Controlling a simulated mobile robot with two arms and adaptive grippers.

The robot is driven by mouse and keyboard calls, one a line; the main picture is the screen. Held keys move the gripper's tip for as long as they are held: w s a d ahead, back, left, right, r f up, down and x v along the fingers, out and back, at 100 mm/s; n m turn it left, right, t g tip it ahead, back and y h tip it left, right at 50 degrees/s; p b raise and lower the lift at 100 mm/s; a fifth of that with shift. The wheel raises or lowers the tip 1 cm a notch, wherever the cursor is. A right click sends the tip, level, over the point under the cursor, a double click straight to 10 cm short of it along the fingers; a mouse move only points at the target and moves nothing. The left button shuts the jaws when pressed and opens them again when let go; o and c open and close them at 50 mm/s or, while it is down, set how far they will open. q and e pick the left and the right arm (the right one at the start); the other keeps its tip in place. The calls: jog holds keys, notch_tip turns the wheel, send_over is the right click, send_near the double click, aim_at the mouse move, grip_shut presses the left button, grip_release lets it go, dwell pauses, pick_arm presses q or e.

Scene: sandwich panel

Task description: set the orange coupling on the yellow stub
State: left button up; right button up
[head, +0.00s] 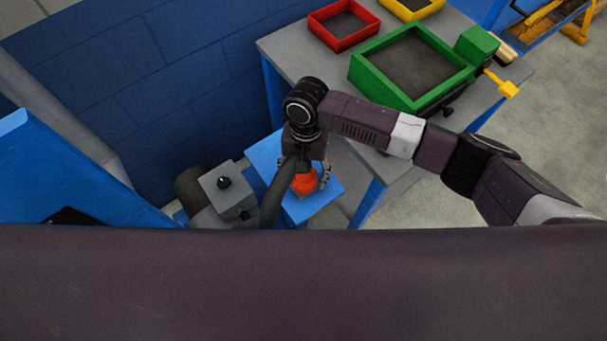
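The orange coupling (304,185) shows just above or on a blue square surface (265,155) in the middle of the head view. My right gripper (306,178) points down over it, with a finger visible at its right side. The coupling appears between the fingers, but I cannot tell whether they press on it. A dark curved pipe or hose partly covers the gripper and the coupling's left side. I cannot make out a yellow stub at the coupling; anything beneath it is hidden. My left gripper is not in view.
A grey box with a black knob (228,187) stands left of the blue surface. A grey table (290,52) behind bears a red tray (327,43), a yellow tray and a green tray (365,75). A blue wall (140,75) rises behind left.

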jog(key=shift+o, duration=0.7)
jog(key=r, duration=0.4)
jog(key=w+r, duration=0.1)
jog(key=r, duration=0.7)
jog(key=shift+w+d, duration=0.1)
jog(key=shift+w, duration=0.3)
jog(key=shift+f, duration=0.1)
